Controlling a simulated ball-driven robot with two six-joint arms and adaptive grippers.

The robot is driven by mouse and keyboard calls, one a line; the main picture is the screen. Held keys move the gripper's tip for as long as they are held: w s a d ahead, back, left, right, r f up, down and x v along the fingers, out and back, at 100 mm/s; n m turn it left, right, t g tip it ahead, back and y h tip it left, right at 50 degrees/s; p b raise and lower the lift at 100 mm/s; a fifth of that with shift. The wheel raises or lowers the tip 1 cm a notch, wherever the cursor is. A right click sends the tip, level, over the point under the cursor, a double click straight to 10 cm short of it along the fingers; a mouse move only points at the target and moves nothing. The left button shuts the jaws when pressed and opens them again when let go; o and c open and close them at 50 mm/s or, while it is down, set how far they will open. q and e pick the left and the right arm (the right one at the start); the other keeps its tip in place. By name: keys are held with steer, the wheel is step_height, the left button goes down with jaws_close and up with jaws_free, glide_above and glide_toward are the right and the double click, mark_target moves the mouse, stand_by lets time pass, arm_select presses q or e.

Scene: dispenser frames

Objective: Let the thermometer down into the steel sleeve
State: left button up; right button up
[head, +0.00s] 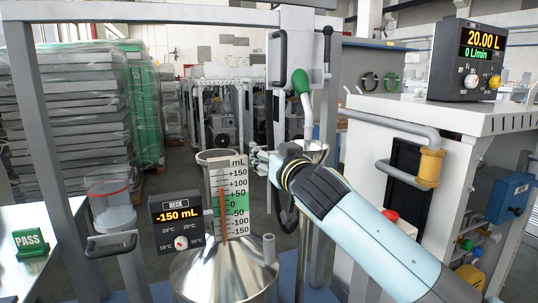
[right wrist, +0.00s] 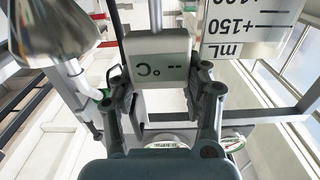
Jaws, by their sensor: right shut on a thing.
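The thermometer has a pale display block (right wrist: 158,58) reading "-- °C" upside down in the right wrist view. A thin steel stem (right wrist: 155,15) runs from it out past the top of that view. My right gripper (right wrist: 160,88) is shut on the display block. In the head view my right gripper (head: 260,160) is beside the mL scale, and the stem cannot be made out there. The steel sleeve (head: 268,250) is a short upright tube on the shoulder of the conical steel vessel (head: 222,275). The gripper is well above the sleeve. My left gripper is not in view.
The mL scale plate (head: 230,200) stands left of the gripper. A black display (head: 180,218) reads -150 mL. Frame posts flank the vessel.

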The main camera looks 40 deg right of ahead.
mark_target(269, 184)
step_height(269, 184, down, 5)
steer(key=b, duration=0.4)
steer(key=shift+f, duration=0.15)
steer(key=shift+s+f+b, duration=0.1)
steer(key=shift+f+b, duration=0.05)
steer(key=shift+b, duration=0.2)
steer(key=shift+a+r, duration=0.1)
steer(key=shift+r, duration=0.15)
stand_by(1.1)
steer(key=shift+f, duration=0.15)
steer(key=shift+f+b, duration=0.35)
steer(key=shift+b, duration=0.1)
steer(key=shift+f, duration=0.1)
steer(key=shift+f, duration=0.15)
